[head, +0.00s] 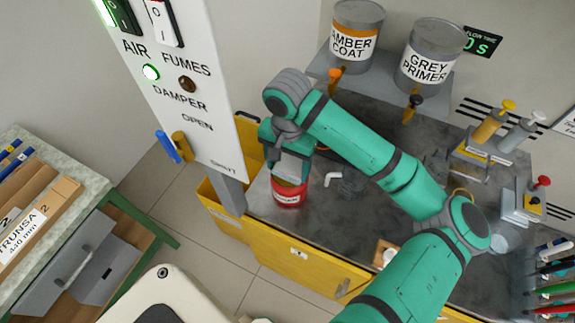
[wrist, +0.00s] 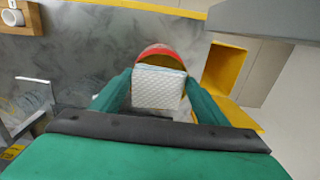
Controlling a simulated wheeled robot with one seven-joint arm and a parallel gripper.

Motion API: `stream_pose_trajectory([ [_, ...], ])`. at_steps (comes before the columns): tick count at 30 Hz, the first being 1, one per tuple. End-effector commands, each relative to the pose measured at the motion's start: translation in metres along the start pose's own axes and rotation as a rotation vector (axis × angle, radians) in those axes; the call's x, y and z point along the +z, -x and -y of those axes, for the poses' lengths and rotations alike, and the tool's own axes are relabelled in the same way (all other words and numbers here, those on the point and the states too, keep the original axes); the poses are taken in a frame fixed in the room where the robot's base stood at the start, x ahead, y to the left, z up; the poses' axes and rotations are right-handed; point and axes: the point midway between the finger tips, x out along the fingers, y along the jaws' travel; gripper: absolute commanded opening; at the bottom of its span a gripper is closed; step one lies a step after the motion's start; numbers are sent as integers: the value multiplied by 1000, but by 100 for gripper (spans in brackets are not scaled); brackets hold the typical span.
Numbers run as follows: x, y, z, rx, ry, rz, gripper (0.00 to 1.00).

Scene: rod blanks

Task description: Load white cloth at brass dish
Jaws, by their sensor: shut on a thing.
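In the wrist view my gripper (wrist: 158,92) is shut on a white quilted cloth (wrist: 158,86), held as a pad between the two green fingers. Just beyond the cloth is a red can (wrist: 153,49), with a brass-coloured dish surface (wrist: 158,60) inside its rim. The cloth hides the near part of the dish, so I cannot tell whether they touch. In the head view my gripper (head: 289,178) points down over the red can (head: 289,196) near the bench's front edge. The cloth and the dish are hidden there.
Cans of amber coat (head: 355,30) and grey primer (head: 432,55) stand on a shelf behind.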

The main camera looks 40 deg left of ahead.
Motion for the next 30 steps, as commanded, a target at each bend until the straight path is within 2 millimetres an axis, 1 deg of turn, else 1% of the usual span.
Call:
stream_pose_trajectory([
  [17, 0, 2, 0, 1, 1, 0, 50],
  [30, 0, 31, 1, 0, 0, -1, 50],
])
